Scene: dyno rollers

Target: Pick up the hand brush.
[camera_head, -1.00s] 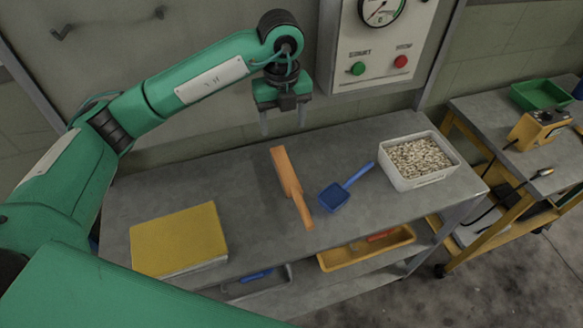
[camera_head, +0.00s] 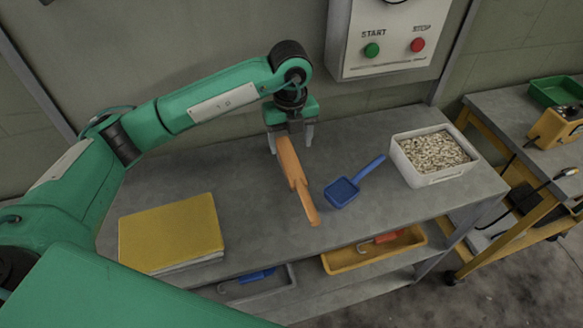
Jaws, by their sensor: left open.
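The hand brush (camera_head: 296,178), with an orange wooden-looking body and handle, lies on the grey bench top (camera_head: 245,220), its narrow end toward the front edge. My left gripper (camera_head: 291,148) is open at the far, wide end of the brush, with one finger on each side of it. I cannot tell whether the fingers touch it. My right gripper does not show.
A blue scoop (camera_head: 342,193) lies just right of the brush. A white bin (camera_head: 433,178) of pale pieces stands farther right. A yellow book-like block (camera_head: 170,232) lies at the left. A control panel (camera_head: 385,45) is on the wall behind. A yellow tray (camera_head: 372,258) sits on the shelf below.

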